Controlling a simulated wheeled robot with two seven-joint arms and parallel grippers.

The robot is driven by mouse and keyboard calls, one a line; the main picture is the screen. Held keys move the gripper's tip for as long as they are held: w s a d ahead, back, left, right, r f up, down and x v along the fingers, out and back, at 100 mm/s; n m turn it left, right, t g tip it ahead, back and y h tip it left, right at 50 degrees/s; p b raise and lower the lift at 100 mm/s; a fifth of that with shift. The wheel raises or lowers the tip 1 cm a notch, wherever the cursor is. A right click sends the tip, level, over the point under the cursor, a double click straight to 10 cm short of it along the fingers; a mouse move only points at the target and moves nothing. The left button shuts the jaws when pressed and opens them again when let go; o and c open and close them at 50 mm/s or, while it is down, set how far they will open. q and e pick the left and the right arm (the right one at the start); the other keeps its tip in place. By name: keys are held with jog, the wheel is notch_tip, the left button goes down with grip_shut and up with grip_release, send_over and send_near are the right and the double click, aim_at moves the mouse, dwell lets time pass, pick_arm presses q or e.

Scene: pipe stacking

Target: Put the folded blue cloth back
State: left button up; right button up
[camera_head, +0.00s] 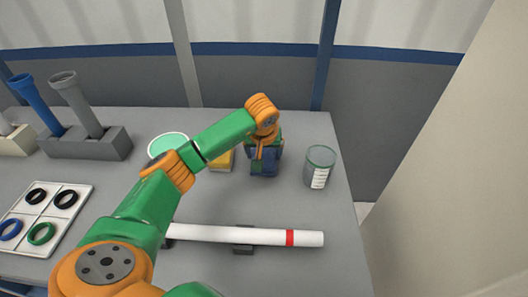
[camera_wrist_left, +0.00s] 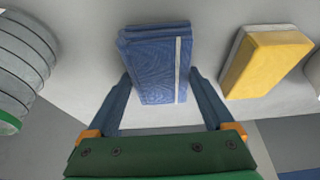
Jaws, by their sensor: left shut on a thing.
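The folded blue cloth (camera_wrist_left: 155,65) is between the two fingers of my left gripper (camera_wrist_left: 159,76) in the left wrist view. It is a thick folded block with a pale stripe near one edge. The gripper is shut on it. In the head view the cloth (camera_head: 264,167) shows below my left gripper (camera_head: 265,148), at the back of the table between a yellow sponge and a clear jar. I cannot tell whether it touches the table. My right gripper is not in view.
The yellow sponge (camera_head: 222,161) is close on the left, the clear jar (camera_head: 319,168) on the right. A white pipe with a red band (camera_head: 255,236) lies in front on supports. A grey holder (camera_head: 88,150) with pipes and a tray of rings (camera_head: 50,198) are at left.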

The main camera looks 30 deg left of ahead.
pick_arm(q)
jog(key=o, duration=0.9)
jog(key=shift+f, duration=0.1)
jog(key=shift+r, duration=0.35)
jog(key=v, duration=1.1)
jog(key=shift+s+d+r+p, duration=0.2)
jog(key=shift+r+p, duration=0.1)
jog(key=shift+p, duration=0.1)
